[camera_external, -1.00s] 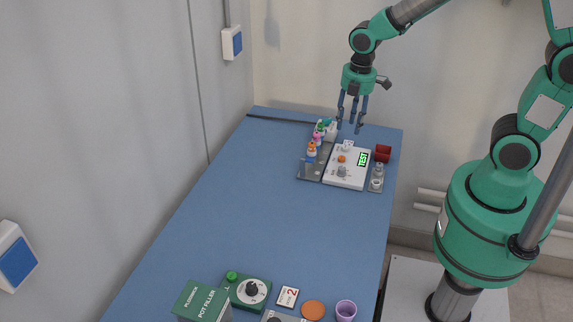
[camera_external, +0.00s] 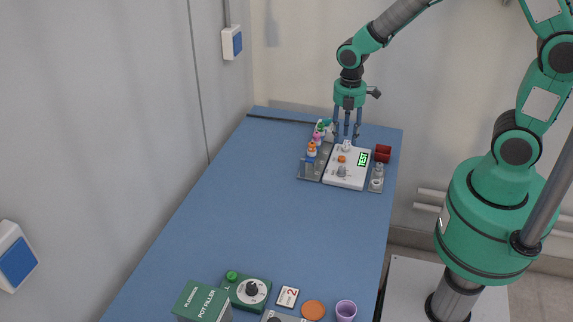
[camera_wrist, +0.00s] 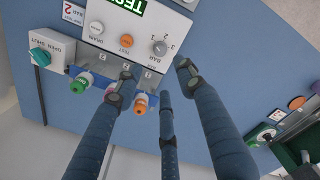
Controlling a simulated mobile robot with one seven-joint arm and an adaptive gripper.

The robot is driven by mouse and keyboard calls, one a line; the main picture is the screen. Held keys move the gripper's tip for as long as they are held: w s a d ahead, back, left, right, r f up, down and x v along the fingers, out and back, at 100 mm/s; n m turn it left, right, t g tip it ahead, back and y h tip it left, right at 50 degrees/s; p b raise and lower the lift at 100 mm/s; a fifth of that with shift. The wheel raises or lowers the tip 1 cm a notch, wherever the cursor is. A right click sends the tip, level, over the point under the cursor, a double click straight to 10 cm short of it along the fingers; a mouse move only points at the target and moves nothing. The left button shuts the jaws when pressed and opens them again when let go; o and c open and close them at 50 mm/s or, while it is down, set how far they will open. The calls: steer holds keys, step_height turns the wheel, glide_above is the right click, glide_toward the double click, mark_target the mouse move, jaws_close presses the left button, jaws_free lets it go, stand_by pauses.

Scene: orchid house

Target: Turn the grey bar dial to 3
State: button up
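The grey bar dial (camera_wrist: 160,48) is a round knob on the white panel (camera_wrist: 112,18), beside the label BAR and the numbers 1, 2 and 3. Its pointer is too small to read surely. In the external view the dial (camera_external: 342,171) is at the near end of the panel (camera_external: 352,180). The orange TEST button (camera_wrist: 126,41) and the white DRAIN knob (camera_wrist: 96,28) are in line with it. My gripper (camera_external: 346,138) points down over the panel's far end, apart from the dial. In the wrist view its fingers (camera_wrist: 155,85) are spread and empty.
A white OPEN/SHUT box with a teal knob (camera_wrist: 40,56) stands beside the panel. Several coloured-top bottles (camera_external: 312,148) stand left of it. A red tray (camera_external: 383,153) and small grey fittings (camera_external: 377,177) are at right. The blue table's middle (camera_external: 285,220) is clear.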

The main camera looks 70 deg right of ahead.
mark_target(342, 168)
step_height(342, 168, down, 13)
steer(key=shift+r+b, duration=0.1)
steer(key=shift+b, duration=1.05)
jaws_close()
